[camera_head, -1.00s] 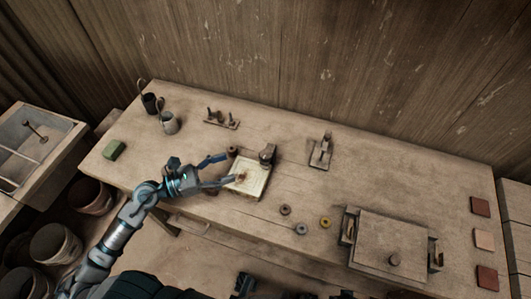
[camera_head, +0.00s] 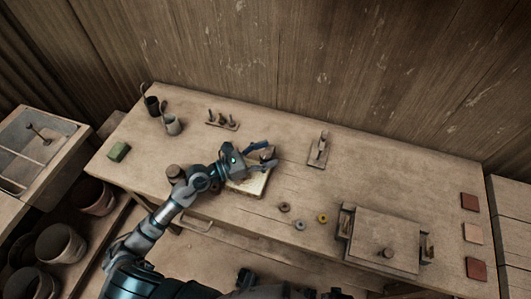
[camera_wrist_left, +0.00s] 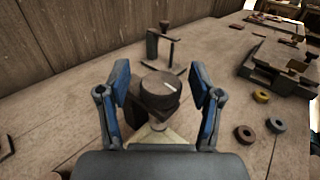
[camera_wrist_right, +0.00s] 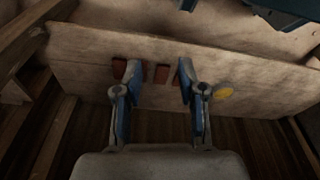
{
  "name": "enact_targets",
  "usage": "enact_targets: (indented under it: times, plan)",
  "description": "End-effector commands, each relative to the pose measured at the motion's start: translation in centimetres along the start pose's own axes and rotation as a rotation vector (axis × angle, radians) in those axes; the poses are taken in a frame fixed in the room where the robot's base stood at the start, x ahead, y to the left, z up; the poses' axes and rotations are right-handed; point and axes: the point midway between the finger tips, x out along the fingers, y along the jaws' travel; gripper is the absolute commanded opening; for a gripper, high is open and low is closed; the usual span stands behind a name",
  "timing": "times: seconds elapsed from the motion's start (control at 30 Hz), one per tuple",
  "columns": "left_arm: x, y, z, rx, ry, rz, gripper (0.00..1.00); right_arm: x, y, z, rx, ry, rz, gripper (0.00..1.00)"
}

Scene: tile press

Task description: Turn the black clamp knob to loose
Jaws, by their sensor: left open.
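The dark round clamp knob (camera_wrist_left: 158,92) stands on a dark block in the left wrist view, with a pale line on its top. My left gripper (camera_wrist_left: 160,80) is open, with one blue finger on each side of the knob; I see gaps and no clear contact. In the head view the left gripper (camera_head: 266,156) is over the far end of the pale square plate (camera_head: 251,187), and the hand hides most of the knob. My right gripper (camera_wrist_right: 158,75) is open and empty in its wrist view, away from the knob.
A stand with an upright handle (camera_head: 318,150) is right of the plate. Several small rings, including a yellow one (camera_head: 323,218), lie in front. A large box-like press (camera_head: 385,238) and several coloured tiles (camera_head: 473,233) are at right.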

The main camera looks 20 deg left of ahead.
Motion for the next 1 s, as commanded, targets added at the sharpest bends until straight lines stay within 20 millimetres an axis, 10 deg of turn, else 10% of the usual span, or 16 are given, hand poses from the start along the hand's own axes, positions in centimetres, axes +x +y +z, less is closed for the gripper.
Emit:
enact_targets:
  times: [0.3, 1.0]
  plan:
    - [0.0, 0.1, 0.0, 0.001, 0.000, 0.001, 0.05, 0.0, 0.0, -0.1, 0.000, 0.000, -0.001, 0.40]
    - [0.0, 0.2, 0.3, 0.002, -0.003, 0.079, 0.05, 6.0, -0.2, 5.5, -0.010, -0.032, -0.003, 0.40]
